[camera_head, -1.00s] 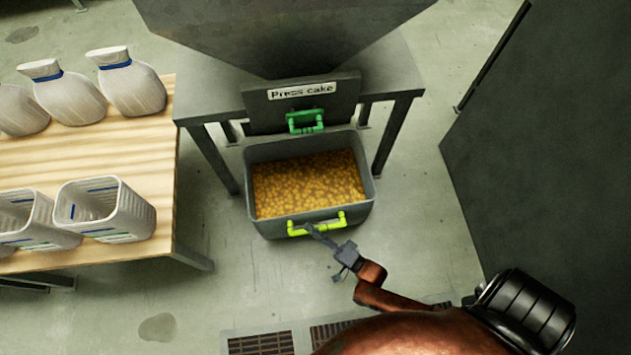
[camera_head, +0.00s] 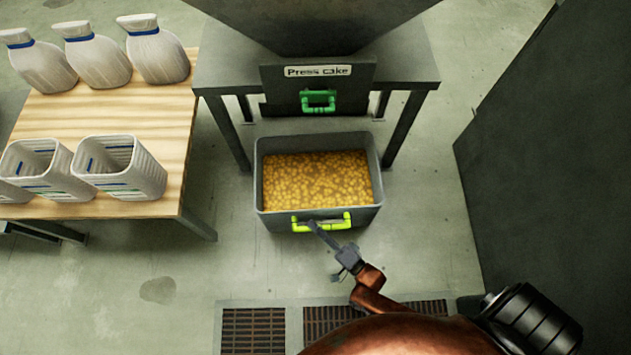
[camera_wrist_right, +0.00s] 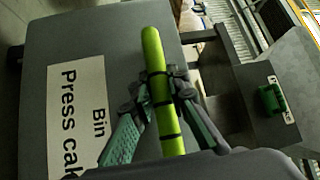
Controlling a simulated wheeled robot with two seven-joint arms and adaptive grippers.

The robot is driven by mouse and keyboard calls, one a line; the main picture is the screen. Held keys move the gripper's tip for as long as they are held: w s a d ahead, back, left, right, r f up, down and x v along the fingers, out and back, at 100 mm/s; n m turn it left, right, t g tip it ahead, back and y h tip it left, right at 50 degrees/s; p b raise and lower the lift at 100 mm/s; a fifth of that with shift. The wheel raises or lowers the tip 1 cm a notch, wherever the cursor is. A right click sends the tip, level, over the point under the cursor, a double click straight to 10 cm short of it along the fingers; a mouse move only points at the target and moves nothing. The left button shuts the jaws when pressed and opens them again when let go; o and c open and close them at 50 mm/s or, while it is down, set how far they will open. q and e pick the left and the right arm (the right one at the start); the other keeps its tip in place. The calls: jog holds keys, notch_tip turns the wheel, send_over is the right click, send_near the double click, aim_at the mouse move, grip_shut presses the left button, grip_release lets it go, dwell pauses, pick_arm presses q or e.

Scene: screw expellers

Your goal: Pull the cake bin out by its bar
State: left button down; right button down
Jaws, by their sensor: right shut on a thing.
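The cake bin (camera_head: 262,180) is a grey open box on the floor, filled with yellow-brown press cake (camera_head: 318,180). Its yellow-green bar (camera_head: 338,222) runs along the front wall. My right gripper (camera_head: 314,226) is shut on this bar, left of its middle. In the right wrist view the bar (camera_wrist_right: 153,60) passes between the fingers of the gripper (camera_wrist_right: 160,105), and the bin's front (camera_wrist_right: 115,60) carries a "Bin Press cake" label (camera_wrist_right: 77,115). The bin stands in front of the press table, with floor showing between them. My left gripper is not in view.
Behind the bin is a grey panel labelled "Press cake" (camera_head: 285,92) with a green handle (camera_head: 318,107), under the hopper (camera_head: 310,25). A wooden table (camera_head: 110,105) with sacks and white baskets stands left. Floor grates (camera_head: 253,330) lie in front.

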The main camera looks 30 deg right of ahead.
jog(key=c, duration=2.2)
grip_release()
jog(key=shift+s+a+f, duration=0.1)
jog(key=shift+a, duration=0.05)
jog(key=o, duration=0.4)
jog(key=v, duration=1.2)
